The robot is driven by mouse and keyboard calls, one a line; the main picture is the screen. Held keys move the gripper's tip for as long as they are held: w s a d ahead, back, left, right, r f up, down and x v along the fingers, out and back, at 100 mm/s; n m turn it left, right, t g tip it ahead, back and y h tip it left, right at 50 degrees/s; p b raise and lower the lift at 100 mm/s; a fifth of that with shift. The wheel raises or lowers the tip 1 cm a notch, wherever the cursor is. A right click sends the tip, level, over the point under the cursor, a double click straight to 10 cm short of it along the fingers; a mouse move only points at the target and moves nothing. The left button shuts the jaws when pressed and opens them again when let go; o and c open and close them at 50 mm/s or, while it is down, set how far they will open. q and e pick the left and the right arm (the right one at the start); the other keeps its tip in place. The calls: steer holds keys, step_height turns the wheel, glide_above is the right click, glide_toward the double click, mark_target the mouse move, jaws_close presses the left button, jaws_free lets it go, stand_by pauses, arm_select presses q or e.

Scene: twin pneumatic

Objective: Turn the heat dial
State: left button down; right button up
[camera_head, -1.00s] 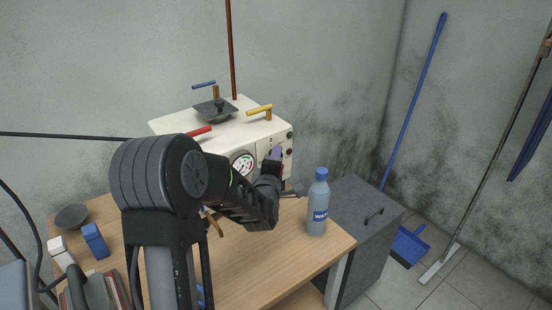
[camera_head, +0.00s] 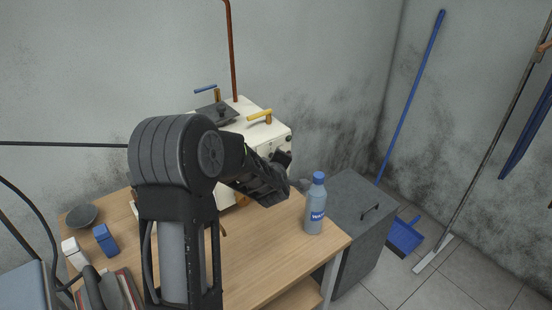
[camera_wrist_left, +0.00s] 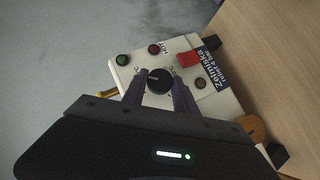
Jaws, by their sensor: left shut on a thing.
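The heat dial (camera_wrist_left: 159,81) is a round black knob with a pale mark on the white panel (camera_wrist_left: 197,104) of a machine. In the wrist view my left gripper (camera_wrist_left: 158,88) has its two dark fingers on either side of the dial, shut on it. In the head view my left gripper (camera_head: 284,162) is at the front right side of the white machine (camera_head: 236,132), and my forearm hides much of the machine's front. The dial is hidden there. My right gripper is in neither view.
A red button (camera_wrist_left: 188,59), a green button (camera_wrist_left: 123,59) and a dark red one (camera_wrist_left: 154,49) surround the dial. A blue water bottle (camera_head: 316,205) stands on the wooden table (camera_head: 262,262), close right of my gripper.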

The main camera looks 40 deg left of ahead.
arm_select(q)
steer(key=shift+f, duration=0.1)
steer(key=c, duration=1)
jaws_free()
steer(key=v, duration=0.8)
steer(key=shift+b, duration=0.4)
steer(key=shift+w, duration=0.15)
